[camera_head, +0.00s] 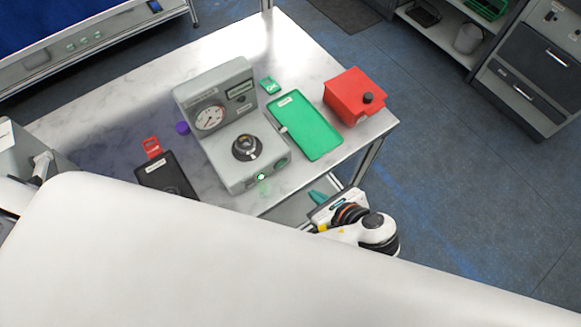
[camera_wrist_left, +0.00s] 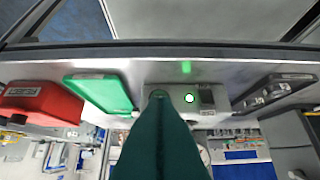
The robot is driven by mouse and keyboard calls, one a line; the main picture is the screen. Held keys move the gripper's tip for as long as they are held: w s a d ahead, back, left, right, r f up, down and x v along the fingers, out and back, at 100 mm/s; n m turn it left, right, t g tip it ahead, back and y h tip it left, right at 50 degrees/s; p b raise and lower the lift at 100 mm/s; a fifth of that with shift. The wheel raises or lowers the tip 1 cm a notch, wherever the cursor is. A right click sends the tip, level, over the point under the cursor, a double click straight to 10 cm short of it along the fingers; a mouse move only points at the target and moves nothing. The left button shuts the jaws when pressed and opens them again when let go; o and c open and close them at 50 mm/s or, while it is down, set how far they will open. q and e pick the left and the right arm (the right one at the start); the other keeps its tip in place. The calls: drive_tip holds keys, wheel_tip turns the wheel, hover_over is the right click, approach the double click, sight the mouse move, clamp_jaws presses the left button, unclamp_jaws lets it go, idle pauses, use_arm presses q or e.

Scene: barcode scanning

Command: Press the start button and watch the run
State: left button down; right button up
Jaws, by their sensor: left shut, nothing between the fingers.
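A grey test device (camera_head: 222,115) with a round dial gauge (camera_head: 209,118) and a black round fixture (camera_head: 246,147) stands on the table. A lit green button (camera_head: 262,177) glows on its front face; it also shows in the left wrist view (camera_wrist_left: 190,98). A second, dark round part (camera_head: 283,162) sits on the same face. My left gripper (camera_head: 318,197) is shut and empty, in front of the device near the table's front edge. In the left wrist view its green fingers (camera_wrist_left: 157,97) point at the device front beside the lit button; contact cannot be told. My right gripper is not in view.
On the table (camera_head: 290,45) are a green tray (camera_head: 308,128), a small green tag (camera_head: 269,86), a red box (camera_head: 352,96) with a black knob, a black tray (camera_head: 168,176) with a red tag (camera_head: 152,147), and a purple knob (camera_head: 182,128). Shelves (camera_head: 440,38) stand at the upper right.

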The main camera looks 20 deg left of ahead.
use_arm(q)
drive_tip(key=p, duration=0.2)
approach(282, 167)
drive_tip(key=x, duration=0.4)
drive_tip(key=shift+f, duration=0.6)
drive_tip(key=shift+w+a+f, duration=0.2)
drive_tip(key=shift+w+a, duration=0.3)
drive_tip(key=shift+a, duration=0.05)
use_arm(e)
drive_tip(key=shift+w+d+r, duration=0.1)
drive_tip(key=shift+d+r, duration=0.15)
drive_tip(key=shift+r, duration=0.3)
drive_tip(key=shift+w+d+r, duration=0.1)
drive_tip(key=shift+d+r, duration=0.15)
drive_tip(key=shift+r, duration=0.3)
